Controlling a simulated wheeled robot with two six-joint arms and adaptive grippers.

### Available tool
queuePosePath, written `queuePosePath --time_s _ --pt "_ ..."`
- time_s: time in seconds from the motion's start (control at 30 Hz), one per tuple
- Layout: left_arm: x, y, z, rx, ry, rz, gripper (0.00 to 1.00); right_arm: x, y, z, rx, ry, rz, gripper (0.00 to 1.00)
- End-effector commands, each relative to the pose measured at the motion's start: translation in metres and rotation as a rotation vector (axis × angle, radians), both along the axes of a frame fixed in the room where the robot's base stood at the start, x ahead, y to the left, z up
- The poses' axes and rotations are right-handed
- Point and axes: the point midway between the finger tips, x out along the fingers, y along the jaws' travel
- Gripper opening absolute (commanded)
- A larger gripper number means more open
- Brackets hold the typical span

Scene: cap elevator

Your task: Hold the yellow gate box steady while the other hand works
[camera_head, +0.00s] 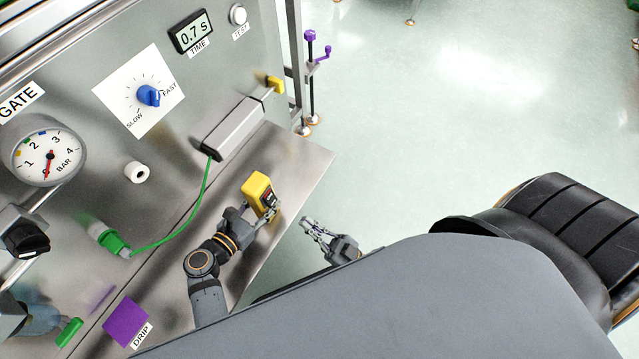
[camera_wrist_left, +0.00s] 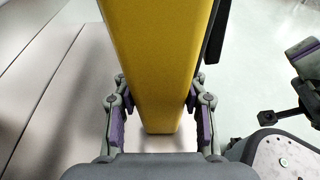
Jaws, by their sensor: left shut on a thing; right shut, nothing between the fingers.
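The yellow gate box (camera_head: 256,185) is a small yellow block with a dark face that has a red part. It is above the metal ledge near its front edge in the head view; I cannot tell whether it touches the ledge. My left gripper (camera_head: 258,212) is shut on its lower end. In the left wrist view the yellow box (camera_wrist_left: 157,60) fills the middle, with one finger of my left gripper (camera_wrist_left: 157,105) on each side. My right gripper (camera_head: 306,222) is shut and empty, just right of the box, apart from it and beyond the ledge edge.
The steel panel carries a pressure gauge (camera_head: 48,158), a blue SLOW-FAST knob (camera_head: 148,95), a timer display (camera_head: 191,32) and a cylinder (camera_head: 235,127) with a yellow tip. A green hose (camera_head: 190,222) runs from a green fitting (camera_head: 112,240) to the cylinder. Open floor lies right.

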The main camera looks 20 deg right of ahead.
Motion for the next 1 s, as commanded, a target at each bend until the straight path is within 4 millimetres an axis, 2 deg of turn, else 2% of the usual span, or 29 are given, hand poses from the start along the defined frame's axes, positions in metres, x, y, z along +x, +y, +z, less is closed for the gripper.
queuePosePath --time_s 0.17,0.4,1.0 --pt "0.000 0.000 0.000 0.000 0.000 0.000 0.01 0.025 0.018 0.023 0.002 -0.002 0.000 0.00" --pt "0.000 0.000 0.000 0.000 0.000 0.000 0.01 0.053 0.038 0.017 0.001 -0.001 0.000 0.00" --pt "0.000 0.000 0.000 0.000 0.000 0.000 0.01 0.065 0.047 0.011 0.000 0.001 0.001 0.00"
